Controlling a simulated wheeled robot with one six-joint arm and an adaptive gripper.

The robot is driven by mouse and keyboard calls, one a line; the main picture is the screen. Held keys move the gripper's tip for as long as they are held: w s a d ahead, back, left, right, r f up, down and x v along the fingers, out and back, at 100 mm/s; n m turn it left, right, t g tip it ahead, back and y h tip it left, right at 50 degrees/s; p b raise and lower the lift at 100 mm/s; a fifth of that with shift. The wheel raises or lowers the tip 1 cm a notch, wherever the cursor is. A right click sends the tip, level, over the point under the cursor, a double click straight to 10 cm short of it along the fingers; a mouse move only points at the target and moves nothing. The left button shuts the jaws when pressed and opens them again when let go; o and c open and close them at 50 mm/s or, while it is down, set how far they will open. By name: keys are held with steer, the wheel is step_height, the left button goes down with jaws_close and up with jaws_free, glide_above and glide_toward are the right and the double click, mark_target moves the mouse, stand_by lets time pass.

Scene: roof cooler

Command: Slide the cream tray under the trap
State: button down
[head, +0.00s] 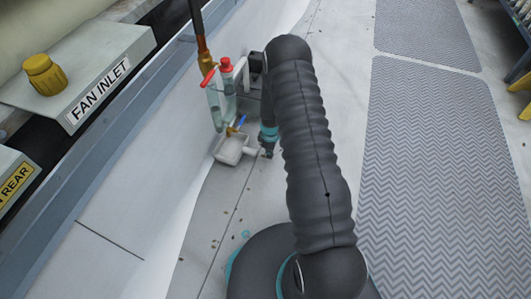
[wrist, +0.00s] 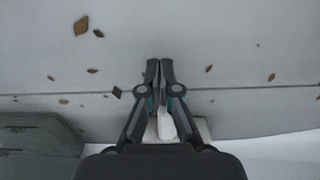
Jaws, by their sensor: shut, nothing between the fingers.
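The cream tray (head: 229,152) is a small open box on the grey roof, with a short handle (head: 250,151) pointing right. The trap (head: 229,104), clear tubes with red and blue fittings, stands just behind it; its lower end appears over the tray's back edge, but I cannot tell how far under it the tray sits. My gripper (head: 267,147) is low beside the handle's end, pointing down. In the wrist view my gripper (wrist: 160,62) has its fingers together and empty. Part of the cream tray (wrist: 203,129) and its pale handle show behind the fingers.
A pale wall or casing with a blue-grey rail (head: 82,128) runs along the left. A FAN INLET box (head: 75,78) with a yellow knob stands beyond it. Leaf bits (wrist: 81,25) lie on the roof. Patterned walkway mats (head: 440,180) lie right, with free floor between.

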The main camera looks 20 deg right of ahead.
step_height(320, 180, up, 10)
steer(key=p, duration=0.1)
steer(key=shift+s+d+p, duration=0.3)
steer(key=shift+d, duration=0.05)
steer(key=s+a+r+m+g, duration=0.1)
steer(key=s+r+m+g, duration=0.1)
steer(key=s+m, duration=0.4)
steer(key=s+a+r+m+t+p, duration=0.1)
steer(key=s+r, duration=0.7)
steer(key=r, duration=0.9)
steer(key=s+a+r+m+t+p, duration=0.2)
steer(key=s+r, duration=0.6)
steer(key=r, duration=0.8)
steer(key=s+a+r+m+t+p, duration=0.1)
steer(key=s+a+r+t+p, duration=0.3)
steer(key=s+r, duration=0.5)
step_height(320, 180, up, 9)
steer(key=shift+a+f+m+t+p, duration=0.15)
steer(key=shift+a+m+t+p, duration=0.15)
steer(key=shift+a+p, duration=0.25)
